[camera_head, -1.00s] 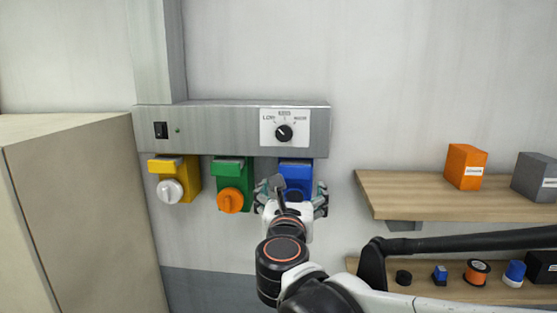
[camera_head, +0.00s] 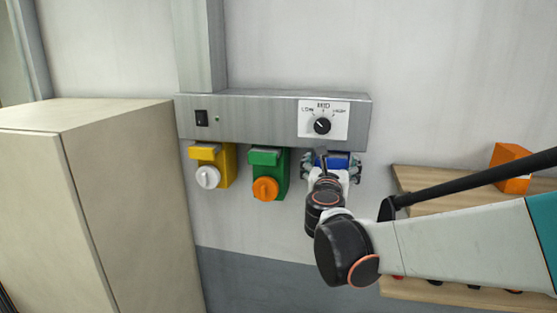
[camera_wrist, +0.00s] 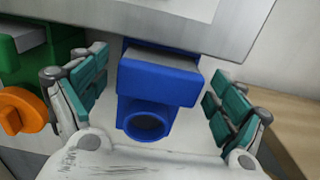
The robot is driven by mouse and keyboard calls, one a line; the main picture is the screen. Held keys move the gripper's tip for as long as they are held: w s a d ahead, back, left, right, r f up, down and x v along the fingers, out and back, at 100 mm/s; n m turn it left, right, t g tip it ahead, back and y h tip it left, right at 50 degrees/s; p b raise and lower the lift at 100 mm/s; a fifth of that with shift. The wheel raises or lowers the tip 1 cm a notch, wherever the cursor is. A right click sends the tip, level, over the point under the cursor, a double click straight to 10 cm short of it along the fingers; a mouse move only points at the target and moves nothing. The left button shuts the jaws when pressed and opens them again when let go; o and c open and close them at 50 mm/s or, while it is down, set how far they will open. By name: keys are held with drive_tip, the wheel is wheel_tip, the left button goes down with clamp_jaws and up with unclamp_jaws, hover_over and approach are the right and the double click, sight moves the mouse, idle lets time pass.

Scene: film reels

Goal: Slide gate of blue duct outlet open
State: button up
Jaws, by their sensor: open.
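The blue duct outlet (camera_head: 338,159) hangs at the right end under the grey metal duct box and is mostly hidden behind my gripper (camera_head: 331,166) in the head view. In the wrist view, the blue outlet (camera_wrist: 148,112) shows a wide blue gate block (camera_wrist: 158,82) with a grey top strip, above a round, dark, uncapped mouth. My gripper (camera_wrist: 158,88) is open, with one teal-padded finger on each side of the gate block. Gaps show between both fingers and the block. How far the gate is slid cannot be told.
A green outlet (camera_head: 268,160) with an orange cap (camera_head: 265,190) is close to the left finger. A yellow outlet (camera_head: 228,165) with a white cap (camera_head: 207,177) is further left. The duct box (camera_head: 260,120) is just above. A wooden shelf (camera_head: 420,178) is right; a beige cabinet (camera_head: 130,190) is left.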

drive_tip(key=shift+w+d, duration=0.1)
drive_tip(key=shift+w, duration=0.2)
drive_tip(key=shift+c, duration=0.6)
